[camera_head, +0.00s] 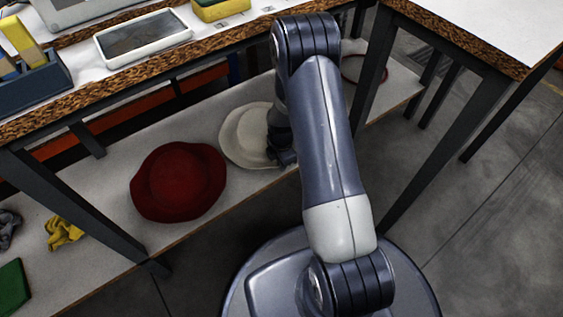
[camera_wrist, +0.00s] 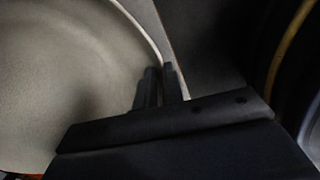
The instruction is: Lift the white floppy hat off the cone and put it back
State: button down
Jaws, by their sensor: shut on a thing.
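The white floppy hat (camera_head: 240,136) is over the lower shelf, to the right of a red hat, in the head view. My arm partly hides its right side. My gripper (camera_head: 284,159) is at the hat's right front brim. In the wrist view the pale hat (camera_wrist: 65,85) fills the left side, and my gripper (camera_wrist: 160,85) is shut on the edge of its brim. The cone is hidden from both views, so I cannot tell whether the hat rests on it.
The red hat (camera_head: 178,182) sits close on the left of the lower shelf (camera_head: 115,185). Table legs and the tabletop (camera_head: 85,68) edge frame the shelf. Yellow gloves (camera_head: 63,233) lie at the left.

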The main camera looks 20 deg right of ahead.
jog(key=c, duration=1.5)
grip_release()
jog(key=shift+o, duration=0.2)
jog(key=shift+r+p, duration=2.7)
jog(key=shift+r, duration=1.1)
jog(key=shift+f, duration=0.1)
notch_tip(320, 180, down, 8)
jog(key=b, duration=0.5)
jog(key=shift+r, duration=0.25)
jog(key=shift+r, duration=0.15)
